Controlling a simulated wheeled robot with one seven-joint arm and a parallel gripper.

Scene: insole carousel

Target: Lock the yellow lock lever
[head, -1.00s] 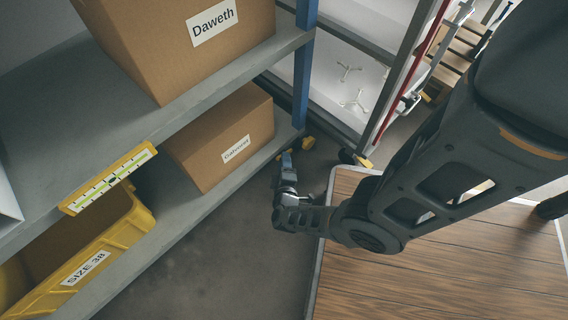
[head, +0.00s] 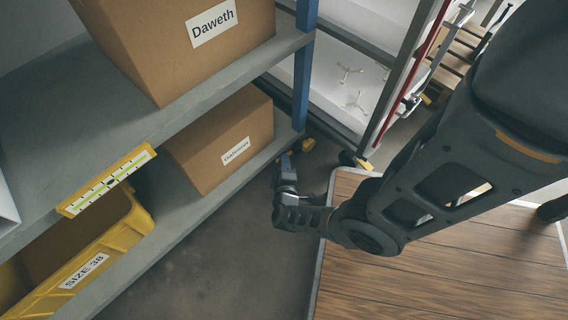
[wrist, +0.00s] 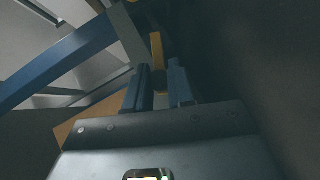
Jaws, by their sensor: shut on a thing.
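The yellow lock lever (wrist: 157,48) stands up between the two fingertips in the wrist view. My gripper (wrist: 160,78) is shut on its lower part, with one dark finger on either side. In the head view my gripper (head: 287,160) reaches down beside the foot of the blue shelf post. A yellow part (head: 307,145) shows just right of it there, near the floor. The gripped part of the lever is mostly hidden by the fingers in the head view.
Grey shelves carry cardboard boxes (head: 228,140) and a yellow SIZE 38 bin (head: 75,260) at left. A blue post (head: 303,85) rises close to my gripper. A wood-topped platform (head: 430,275) is at right. Bare floor (head: 205,270) lies between.

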